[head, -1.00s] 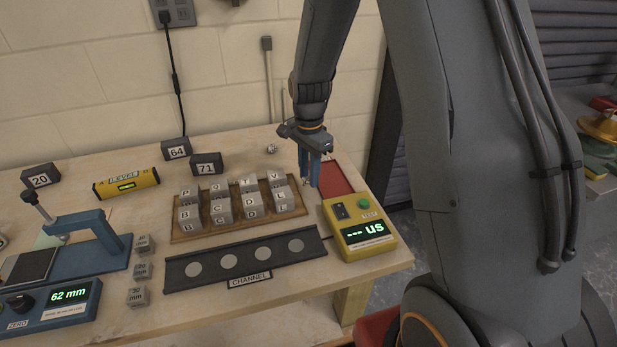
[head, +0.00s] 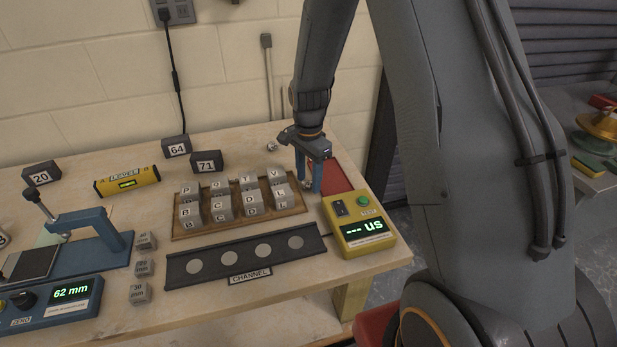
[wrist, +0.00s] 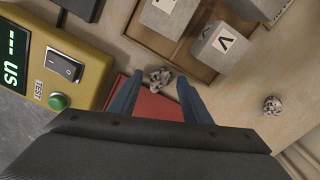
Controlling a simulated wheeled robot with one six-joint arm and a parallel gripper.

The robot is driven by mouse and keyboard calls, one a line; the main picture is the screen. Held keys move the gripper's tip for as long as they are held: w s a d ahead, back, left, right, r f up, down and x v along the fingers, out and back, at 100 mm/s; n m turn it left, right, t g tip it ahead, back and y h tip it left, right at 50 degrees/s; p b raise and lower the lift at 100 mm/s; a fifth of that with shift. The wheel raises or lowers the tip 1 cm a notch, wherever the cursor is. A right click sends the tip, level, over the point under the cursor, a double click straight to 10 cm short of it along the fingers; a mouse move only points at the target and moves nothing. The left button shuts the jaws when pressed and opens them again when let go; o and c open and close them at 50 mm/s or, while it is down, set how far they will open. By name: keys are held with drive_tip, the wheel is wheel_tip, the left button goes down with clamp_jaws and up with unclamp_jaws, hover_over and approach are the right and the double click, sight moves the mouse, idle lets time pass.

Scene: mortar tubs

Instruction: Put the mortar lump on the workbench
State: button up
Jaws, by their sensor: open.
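A small grey, rough mortar lump (wrist: 160,77) lies between the fingertips of my gripper (wrist: 159,82) in the wrist view, at the edge of the red mat (wrist: 160,107). My gripper is open, with one blue finger on each side of the lump, and I see no firm contact. In the head view my gripper (head: 308,188) is low over the workbench (head: 130,165), between the wooden tray and the red mat; the lump there is mostly hidden by the fingers. A second similar lump (wrist: 271,105) lies apart on the bench, also in the head view (head: 271,147).
A wooden tray (head: 240,224) of lettered cubes stands just left of my gripper. A yellow test box (head: 362,240) stands in front and to the right. A dark channel strip (head: 215,266) lies nearer. Numbered blocks (head: 207,162) stand toward the wall.

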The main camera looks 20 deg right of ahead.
sight(309, 182)
wheel_tip(309, 182, up, 12)
drive_tip(key=b, duration=0.4)
drive_tip(key=s+f+n+t, duration=0.1)
drive_tip(key=s+f+n, duration=0.1)
drive_tip(key=s+n, duration=1.1)
drive_tip(key=s, duration=0.6)
drive_tip(key=shift+f+n, duration=0.3)
drive_tip(key=shift+f, duration=0.1)
